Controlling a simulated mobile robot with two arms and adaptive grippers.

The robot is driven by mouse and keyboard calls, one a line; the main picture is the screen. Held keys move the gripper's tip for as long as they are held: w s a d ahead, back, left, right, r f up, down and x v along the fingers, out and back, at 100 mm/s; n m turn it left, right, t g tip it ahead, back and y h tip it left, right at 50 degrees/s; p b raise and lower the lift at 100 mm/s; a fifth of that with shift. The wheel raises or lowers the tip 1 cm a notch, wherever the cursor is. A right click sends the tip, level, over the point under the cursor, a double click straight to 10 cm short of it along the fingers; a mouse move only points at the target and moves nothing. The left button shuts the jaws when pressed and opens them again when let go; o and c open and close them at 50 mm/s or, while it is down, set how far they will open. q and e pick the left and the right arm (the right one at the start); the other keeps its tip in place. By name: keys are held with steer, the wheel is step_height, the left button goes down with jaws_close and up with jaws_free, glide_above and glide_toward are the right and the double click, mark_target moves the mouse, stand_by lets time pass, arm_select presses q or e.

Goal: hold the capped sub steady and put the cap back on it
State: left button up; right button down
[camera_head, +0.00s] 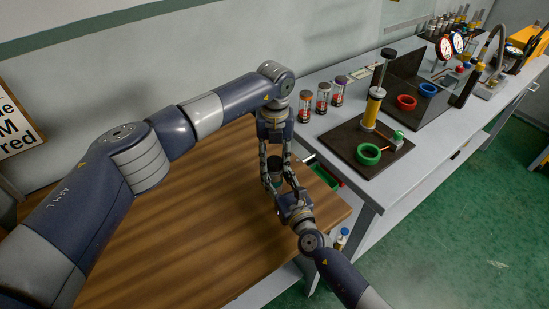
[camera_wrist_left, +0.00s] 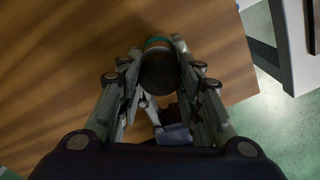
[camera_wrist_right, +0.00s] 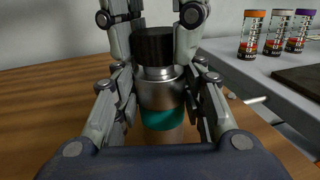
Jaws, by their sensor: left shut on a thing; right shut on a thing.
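The capped sub (camera_wrist_right: 160,95) is a silver cylinder with a teal band low on it, upright over the wooden table. My right gripper (camera_wrist_right: 160,88) is shut around its silver body from the side. The black cap (camera_wrist_right: 153,47) is directly above the body, in line with it; a narrow pale ring shows beneath it. I cannot tell whether the cap is seated or only resting there. My left gripper (camera_head: 274,168) points down and is shut on the cap. In the left wrist view the cap's dark top (camera_wrist_left: 160,73) hides most of the sub.
The wooden table (camera_head: 150,250) is mostly clear to the left. On the grey bench at right stand several labelled tubes (camera_head: 323,98), a dark board (camera_head: 345,143) with a green ring (camera_head: 368,154) and a yellow cylinder (camera_head: 372,108), plus red (camera_head: 406,102) and blue rings (camera_head: 428,89).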

arm_select(q)
steer(key=shift+f, duration=0.3)
stand_by(0.9)
steer(key=shift+a+f, duration=0.25)
steer(key=shift+f, duration=0.3)
steer(key=shift+r, duration=0.1)
steer(key=shift+d+r, duration=0.1)
steer(key=shift+r, duration=0.15)
steer(key=shift+d+r, duration=0.1)
steer(key=shift+r, duration=0.5)
stand_by(0.9)
steer(key=shift+f, duration=0.45)
steer(key=shift+f, duration=0.45)
stand_by(0.6)
steer(key=o, duration=0.6)
steer(key=shift+c, duration=0.2)
